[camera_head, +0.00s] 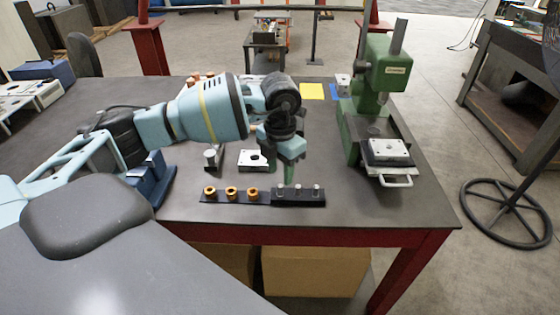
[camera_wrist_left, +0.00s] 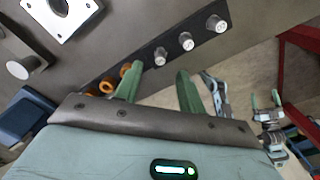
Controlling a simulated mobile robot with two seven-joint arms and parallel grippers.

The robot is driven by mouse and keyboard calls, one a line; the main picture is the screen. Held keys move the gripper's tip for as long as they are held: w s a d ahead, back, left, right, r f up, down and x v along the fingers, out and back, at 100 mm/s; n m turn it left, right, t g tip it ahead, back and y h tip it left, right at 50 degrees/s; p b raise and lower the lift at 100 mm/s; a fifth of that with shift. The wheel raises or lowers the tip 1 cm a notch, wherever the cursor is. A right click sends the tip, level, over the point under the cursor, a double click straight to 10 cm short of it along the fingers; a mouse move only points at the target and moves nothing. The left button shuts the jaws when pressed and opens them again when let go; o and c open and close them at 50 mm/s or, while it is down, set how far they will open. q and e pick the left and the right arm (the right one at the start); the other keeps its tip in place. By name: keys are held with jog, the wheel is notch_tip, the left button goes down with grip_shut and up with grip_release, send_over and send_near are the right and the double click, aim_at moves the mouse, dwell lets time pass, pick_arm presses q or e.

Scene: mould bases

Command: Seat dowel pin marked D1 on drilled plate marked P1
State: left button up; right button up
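My left gripper (camera_head: 285,178) points down over the rear edge of the dark pin rack (camera_head: 298,201), near its left pin. In the left wrist view its two green fingers (camera_wrist_left: 160,72) are apart with nothing between them. Several silver dowel pins stand upright: the left pin (camera_wrist_left: 160,57), middle pin (camera_wrist_left: 187,41) and right pin (camera_wrist_left: 216,23). One drilled plate (camera_head: 246,166) lies behind the rack; another plate (camera_head: 390,148) sits on the green press. Markings D1 and P1 are not legible. My right gripper (camera_wrist_left: 264,108) seems to show small in the wrist view, fingers apart.
Orange bushings (camera_head: 231,191) stand on a strip left of the pins. A silver cylinder (camera_head: 211,158) and a blue fixture (camera_head: 150,182) stand left. The green press (camera_head: 382,80) rises at the right. The table's front right is clear.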

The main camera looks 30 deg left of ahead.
aim_at(280, 186)
pick_arm(q)
jog(key=shift+f, duration=2.7)
grip_shut()
jog(key=shift+r, duration=0.15)
jog(key=shift+r+p, duration=0.45)
jog(key=shift+r, duration=0.6)
pick_arm(e)
jog(key=shift+w+r, duration=0.7)
jog(key=shift+r, duration=0.1)
pick_arm(q)
jog(key=shift+d, duration=0.1)
